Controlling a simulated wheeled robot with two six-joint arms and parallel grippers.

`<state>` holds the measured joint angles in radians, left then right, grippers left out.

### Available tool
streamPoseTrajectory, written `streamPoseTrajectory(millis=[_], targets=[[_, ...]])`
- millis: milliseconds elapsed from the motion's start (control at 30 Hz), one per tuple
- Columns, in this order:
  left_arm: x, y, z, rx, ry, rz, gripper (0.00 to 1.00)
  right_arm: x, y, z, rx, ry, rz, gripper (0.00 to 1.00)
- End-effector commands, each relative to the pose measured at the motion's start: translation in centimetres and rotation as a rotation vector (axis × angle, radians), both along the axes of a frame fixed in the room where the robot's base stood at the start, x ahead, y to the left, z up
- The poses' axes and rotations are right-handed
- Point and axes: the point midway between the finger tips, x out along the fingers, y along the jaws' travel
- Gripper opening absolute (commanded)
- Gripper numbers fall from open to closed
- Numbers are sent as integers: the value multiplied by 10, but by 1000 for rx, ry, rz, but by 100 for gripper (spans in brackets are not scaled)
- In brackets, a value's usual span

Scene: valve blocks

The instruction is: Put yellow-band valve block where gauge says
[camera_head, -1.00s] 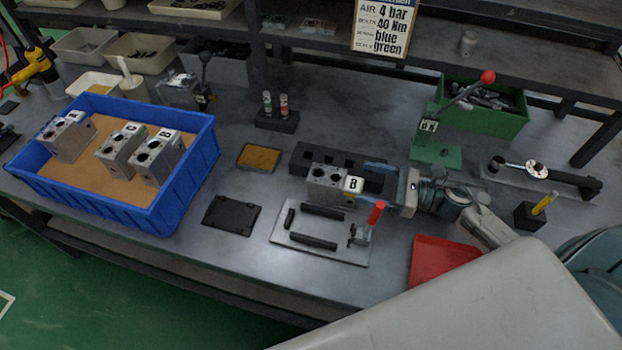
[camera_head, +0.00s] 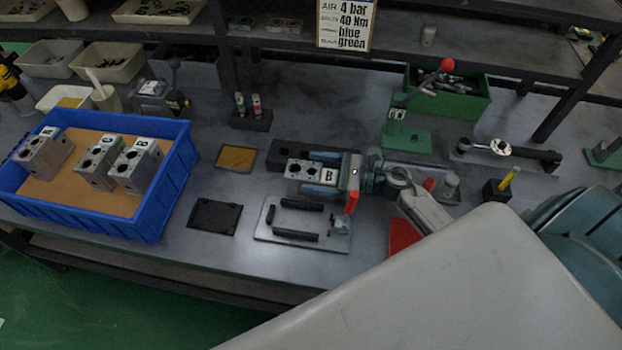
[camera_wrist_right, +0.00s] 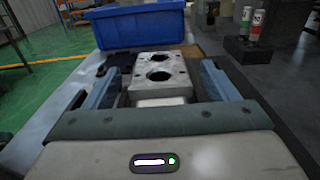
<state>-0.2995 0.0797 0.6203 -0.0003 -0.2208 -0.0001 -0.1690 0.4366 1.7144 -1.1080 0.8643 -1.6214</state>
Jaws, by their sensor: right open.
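My right gripper (camera_head: 320,172) is open, with one finger along each side of this block. In the right wrist view the block (camera_wrist_right: 158,75) sits between the spread fingers of the gripper (camera_wrist_right: 158,88), with a gap on both sides. Several similar blocks, such as one at the right (camera_head: 138,165), stand in the blue bin (camera_head: 120,222). I cannot make out a yellow band on any block, nor a gauge reading. My left gripper is out of view.
A fixture plate (camera_head: 265,232) with black bars and a red-handled clamp lies in front of the block. A black pad (camera_head: 214,216) and a tan pad (camera_head: 236,157) lie left. A green lever press (camera_head: 405,138) and red tray (camera_head: 402,236) stand right. A sign (camera_head: 346,24) hangs above.

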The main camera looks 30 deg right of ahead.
Motion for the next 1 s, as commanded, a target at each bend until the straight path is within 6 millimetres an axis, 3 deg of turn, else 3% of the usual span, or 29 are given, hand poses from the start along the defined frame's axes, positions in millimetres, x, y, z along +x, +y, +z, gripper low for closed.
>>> streamPoseTrajectory(millis=[100, 500, 833, 1000], targets=[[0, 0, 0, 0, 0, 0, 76, 0, 0, 0, 0, 0, 0, 78], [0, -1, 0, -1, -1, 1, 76, 0, 0, 0, 0, 0, 0, 0], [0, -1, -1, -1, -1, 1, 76, 0, 0, 4, 2, -5, 1, 0], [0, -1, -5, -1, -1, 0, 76, 1, 0, 19, 0, -8, 2, 0]])
